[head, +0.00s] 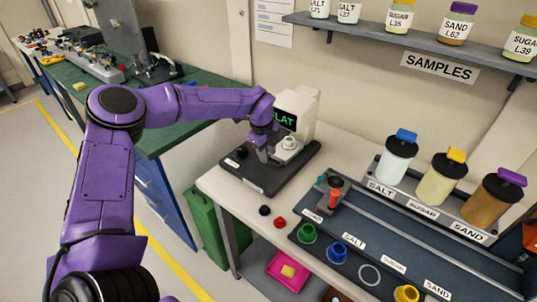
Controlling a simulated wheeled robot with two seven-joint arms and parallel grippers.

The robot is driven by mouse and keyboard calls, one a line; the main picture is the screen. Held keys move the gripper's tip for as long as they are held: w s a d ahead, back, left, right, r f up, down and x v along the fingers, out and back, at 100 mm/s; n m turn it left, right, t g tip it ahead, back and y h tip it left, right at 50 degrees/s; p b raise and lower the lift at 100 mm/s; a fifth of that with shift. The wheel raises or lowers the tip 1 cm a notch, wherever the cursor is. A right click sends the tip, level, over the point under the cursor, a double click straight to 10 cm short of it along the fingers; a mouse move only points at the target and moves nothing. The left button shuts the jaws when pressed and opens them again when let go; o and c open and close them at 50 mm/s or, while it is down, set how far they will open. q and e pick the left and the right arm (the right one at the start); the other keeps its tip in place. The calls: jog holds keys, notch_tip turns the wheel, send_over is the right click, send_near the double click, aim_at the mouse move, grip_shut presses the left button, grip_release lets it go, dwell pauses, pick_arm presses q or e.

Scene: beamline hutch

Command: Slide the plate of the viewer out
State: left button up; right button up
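The viewer (303,107) is a white upright device on a dark base (262,178), standing on the left part of the white table. Its dark screen shows green letters, partly covered by my arm; "LAT" is readable. The plate (284,156) is a light piece low at the front of the viewer, with a small round white part (290,143) on it. My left gripper (264,156) points down at the plate's left side, over the base. Its fingertips are small and partly hidden, so I cannot tell whether they touch or grip the plate. My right gripper is out of view.
A dark tray (340,262) with coloured rings and a small red-topped item (334,198) lies to the right. Salt (397,160), sugar (441,180) and sand (492,200) jars stand behind it. Black and red caps (279,222) lie in front. A sample shelf (400,36) hangs above.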

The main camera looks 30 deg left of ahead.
pick_arm(q)
jog(key=shift+w+d+f, duration=0.1)
jog(key=shift+w+f, duration=0.1)
jog(key=shift+f, duration=0.55)
jog(key=shift+w+f, duration=0.15)
jog(key=shift+f, duration=0.55)
grip_shut()
